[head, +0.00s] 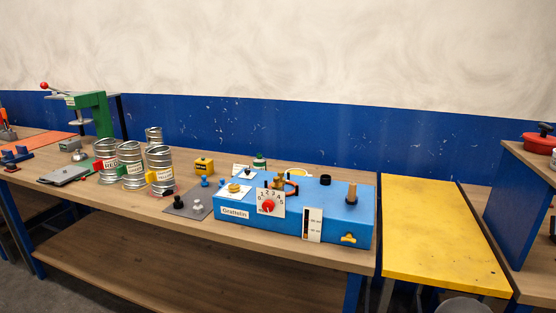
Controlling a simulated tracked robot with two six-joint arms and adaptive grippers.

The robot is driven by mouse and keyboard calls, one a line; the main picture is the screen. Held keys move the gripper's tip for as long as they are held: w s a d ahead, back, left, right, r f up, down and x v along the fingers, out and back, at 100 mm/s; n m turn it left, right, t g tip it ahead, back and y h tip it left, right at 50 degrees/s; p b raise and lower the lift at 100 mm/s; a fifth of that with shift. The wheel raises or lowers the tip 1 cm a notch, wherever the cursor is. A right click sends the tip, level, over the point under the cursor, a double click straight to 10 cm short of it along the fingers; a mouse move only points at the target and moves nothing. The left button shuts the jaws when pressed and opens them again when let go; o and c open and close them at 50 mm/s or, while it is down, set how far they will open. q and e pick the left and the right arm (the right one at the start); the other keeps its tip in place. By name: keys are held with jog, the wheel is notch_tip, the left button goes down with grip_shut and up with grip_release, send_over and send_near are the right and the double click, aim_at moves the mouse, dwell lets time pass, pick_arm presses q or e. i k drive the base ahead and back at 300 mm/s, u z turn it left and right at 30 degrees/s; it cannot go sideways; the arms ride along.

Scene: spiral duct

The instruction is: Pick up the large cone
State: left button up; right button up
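I cannot make out a thing that is clearly a large cone. On the blue box marked "Grattelin" (235,213) stands a brown tapered piece (351,194) on its right top. A dark grey plate (187,212) left of the box bears a small black knob-like piece (179,201), a silver one (196,205) and a blue one (205,182) near its back edge; they are too small to tell their exact shape. Neither of my grippers is in view.
Several spiral metal ducts (131,166) stand on the wooden bench (250,240) at left-centre. A yellow table (435,230) adjoins the bench at right. A red pan (540,141) is on a higher shelf at far right.

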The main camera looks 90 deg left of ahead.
aim_at(79, 156)
jog(key=u, duration=0.2)
jog(key=i, duration=0.3)
jog(key=u, duration=2.8)
jog(key=i, duration=0.15)
jog(key=u, duration=0.75)
jog(key=k, duration=0.55)
jog(key=u, duration=0.45)
jog(key=i, duration=1.6)
jog(key=z, duration=0.45)
